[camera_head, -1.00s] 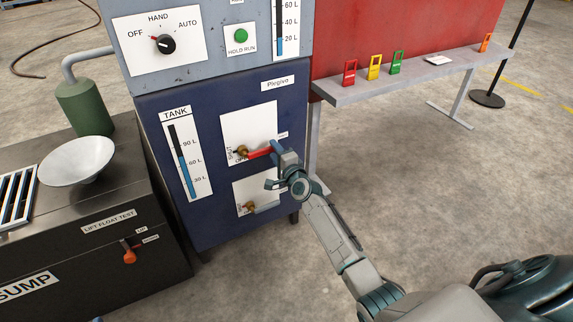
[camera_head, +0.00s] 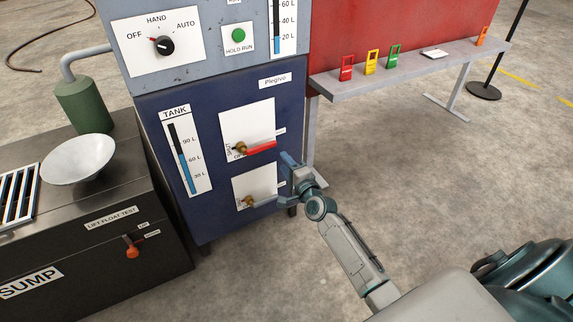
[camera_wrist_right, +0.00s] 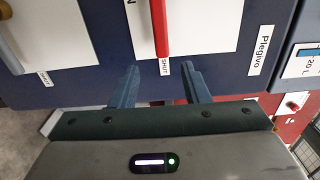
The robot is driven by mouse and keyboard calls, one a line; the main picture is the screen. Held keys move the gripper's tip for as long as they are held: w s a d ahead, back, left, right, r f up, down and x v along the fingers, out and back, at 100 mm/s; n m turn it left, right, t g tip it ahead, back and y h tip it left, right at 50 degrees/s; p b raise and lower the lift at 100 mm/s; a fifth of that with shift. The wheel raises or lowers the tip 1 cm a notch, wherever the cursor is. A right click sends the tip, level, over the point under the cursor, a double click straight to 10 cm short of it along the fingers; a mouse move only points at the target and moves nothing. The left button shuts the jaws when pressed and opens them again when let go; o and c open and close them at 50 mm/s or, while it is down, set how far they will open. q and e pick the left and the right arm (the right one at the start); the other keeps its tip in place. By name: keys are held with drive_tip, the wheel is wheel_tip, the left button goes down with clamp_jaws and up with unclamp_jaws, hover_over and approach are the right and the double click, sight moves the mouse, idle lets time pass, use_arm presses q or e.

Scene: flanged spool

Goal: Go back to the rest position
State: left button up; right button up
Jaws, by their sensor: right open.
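My right gripper (camera_head: 287,176) is open and empty, in front of the blue tank cabinet (camera_head: 215,215) at its right side. In the right wrist view its two fingers (camera_wrist_right: 158,85) stand apart with nothing between them. The red-handled valve (camera_head: 262,147) is on the upper white plate, its handle pointing right and clear of the fingers. In the right wrist view the red handle (camera_wrist_right: 160,25) lies beyond the fingertips, beside a SHUT label. A second valve (camera_head: 252,201) with a grey handle is on the lower plate. My left gripper is not in view.
The black sump box (camera_head: 110,250) with a white bowl (camera_head: 78,160) stands at left. A grey bench (camera_head: 400,77) holding red, yellow, green and orange tags stands behind at right. A black post base (camera_head: 484,91) is beyond it. The floor (camera_head: 430,170) right of the cabinet is clear.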

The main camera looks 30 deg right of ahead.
idle(0.3)
